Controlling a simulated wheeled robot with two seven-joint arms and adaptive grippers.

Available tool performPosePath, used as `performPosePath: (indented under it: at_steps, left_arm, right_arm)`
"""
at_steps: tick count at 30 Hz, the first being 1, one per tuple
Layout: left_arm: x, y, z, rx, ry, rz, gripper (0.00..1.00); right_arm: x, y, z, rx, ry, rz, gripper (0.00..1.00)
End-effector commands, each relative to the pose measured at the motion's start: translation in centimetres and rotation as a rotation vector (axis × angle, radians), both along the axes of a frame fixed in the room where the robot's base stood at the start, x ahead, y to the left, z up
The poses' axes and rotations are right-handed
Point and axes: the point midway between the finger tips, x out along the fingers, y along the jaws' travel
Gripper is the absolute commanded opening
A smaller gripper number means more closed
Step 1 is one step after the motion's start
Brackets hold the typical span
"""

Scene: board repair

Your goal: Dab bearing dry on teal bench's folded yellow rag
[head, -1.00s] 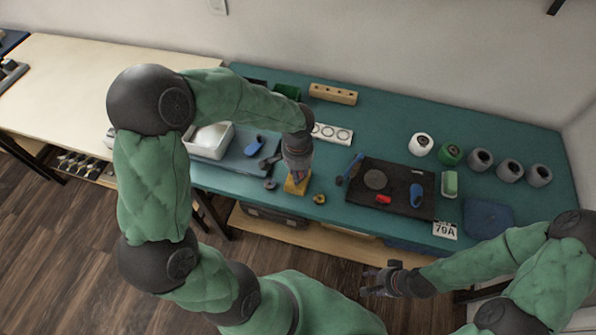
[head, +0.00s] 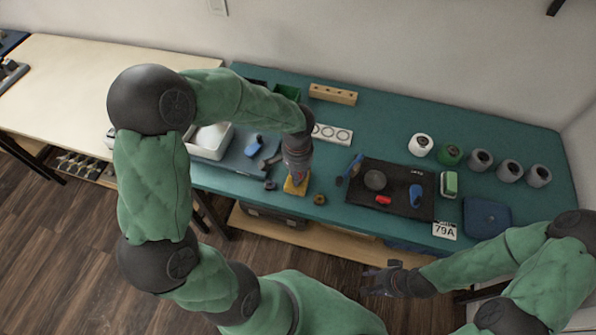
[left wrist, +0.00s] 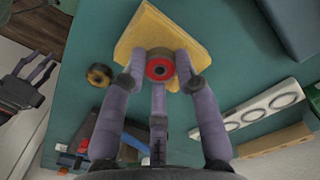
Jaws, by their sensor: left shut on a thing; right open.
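The bearing (left wrist: 160,66) is a small ring with a red face and a dark centre, held between the fingertips of my left gripper (left wrist: 162,78). My left gripper also shows in the head view (head: 297,177), pointing down at the folded yellow rag (head: 295,188). The rag also shows in the left wrist view (left wrist: 150,30), lying on the teal bench (head: 375,130) behind the bearing. I cannot tell whether the bearing touches the rag. In the head view the bearing is hidden by the gripper. My right gripper (head: 385,277) is open and empty in front of the bench edge.
A small brass-coloured ring (head: 319,199) lies just right of the rag. A black mat (head: 410,178) with parts lies further right. A grey tray (head: 238,162) is to the left. A white holder with round openings (head: 332,133) stands behind. Several spools line the back right.

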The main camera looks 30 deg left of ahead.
Motion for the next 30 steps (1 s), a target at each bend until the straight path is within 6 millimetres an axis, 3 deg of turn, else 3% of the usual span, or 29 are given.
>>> performPosePath:
  at_steps: [21, 30]
  left_arm:
    - [0.2, 0.1, 5.4, 0.001, -0.007, 0.001, 0.07]
    - [0.2, 0.1, 5.8, 0.001, -0.007, 0.001, 0.07]
  right_arm:
    - [0.0, 0.0, 4.4, 0.0, 0.0, 0.0, 0.48]
    - [0.0, 0.0, 4.7, 0.0, 0.0, 0.0, 0.48]
